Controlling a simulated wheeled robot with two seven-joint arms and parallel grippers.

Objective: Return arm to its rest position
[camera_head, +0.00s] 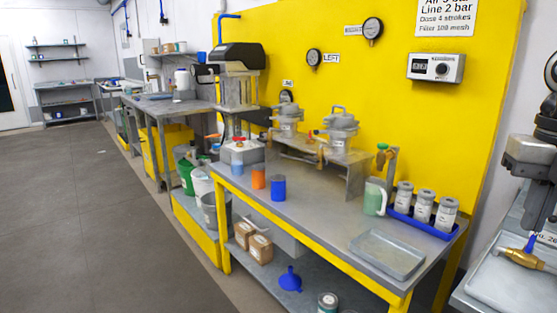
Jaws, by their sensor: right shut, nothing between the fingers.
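My right gripper (538,212) hangs at the right edge of the view, pointing down, with its fingers shut and empty. Part of it and its arm is cut off by the frame edge. It is above a side bench, apart from the yellow-framed bench on its left. My left gripper is not in view.
The yellow-framed bench (315,218) carries two metal pressure pots (340,130), a blue cup (278,188), an orange cup (258,177), a jug (375,197), a blue tray (437,230) of jars and an empty grey tray (387,254). A brass fitting (522,258) lies below my right gripper. The left floor is clear.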

